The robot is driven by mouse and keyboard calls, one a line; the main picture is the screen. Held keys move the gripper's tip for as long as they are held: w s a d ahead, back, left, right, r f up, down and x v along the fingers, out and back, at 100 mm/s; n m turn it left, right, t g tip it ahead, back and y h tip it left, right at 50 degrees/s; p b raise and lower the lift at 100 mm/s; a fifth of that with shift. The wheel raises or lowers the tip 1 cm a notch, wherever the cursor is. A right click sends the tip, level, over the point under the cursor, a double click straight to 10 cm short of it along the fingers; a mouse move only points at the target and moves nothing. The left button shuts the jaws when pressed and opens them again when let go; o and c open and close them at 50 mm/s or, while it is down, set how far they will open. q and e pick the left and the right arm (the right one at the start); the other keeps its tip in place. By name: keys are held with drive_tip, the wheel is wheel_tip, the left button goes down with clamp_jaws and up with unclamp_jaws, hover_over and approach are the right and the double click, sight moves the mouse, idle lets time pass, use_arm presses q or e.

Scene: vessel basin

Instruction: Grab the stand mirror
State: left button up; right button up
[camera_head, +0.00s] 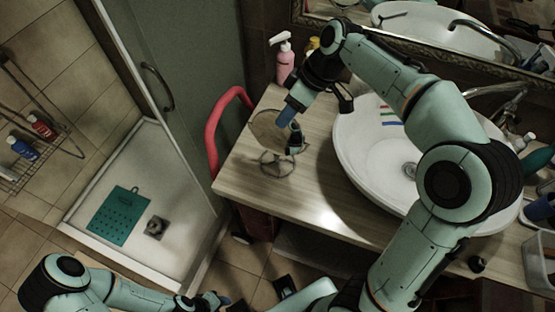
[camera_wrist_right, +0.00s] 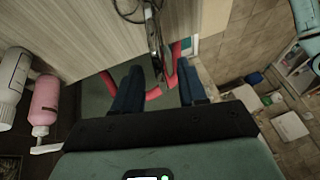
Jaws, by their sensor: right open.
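The stand mirror, a round disc (camera_head: 266,132) on a thin wire base (camera_head: 276,163), stands near the left end of the wooden counter. In the right wrist view the mirror (camera_wrist_right: 155,42) shows almost edge-on, ahead of and between the fingertips. My right gripper (camera_head: 291,126) is open at the right side of the disc, with its blue fingers (camera_wrist_right: 160,80) apart. Whether a finger touches the mirror cannot be told. My left gripper (camera_head: 215,301) is low at the bottom edge, away from the counter, and its jaws are unclear.
The wooden counter (camera_head: 312,186) carries a white basin (camera_head: 365,150) right of the mirror. A pink pump bottle (camera_head: 284,62) stands behind my right gripper, and a white bottle (camera_wrist_right: 12,75) is beside it in the wrist view. A red curved bar (camera_head: 213,135) rises at the counter's left edge.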

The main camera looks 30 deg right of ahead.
sight(278, 133)
drive_tip(key=x, duration=0.5)
drive_tip(key=shift+w+a+f, duration=0.1)
drive_tip(key=shift+a+f, duration=0.1)
drive_tip(key=shift+f, duration=0.15)
clamp_jaws()
idle(1.2)
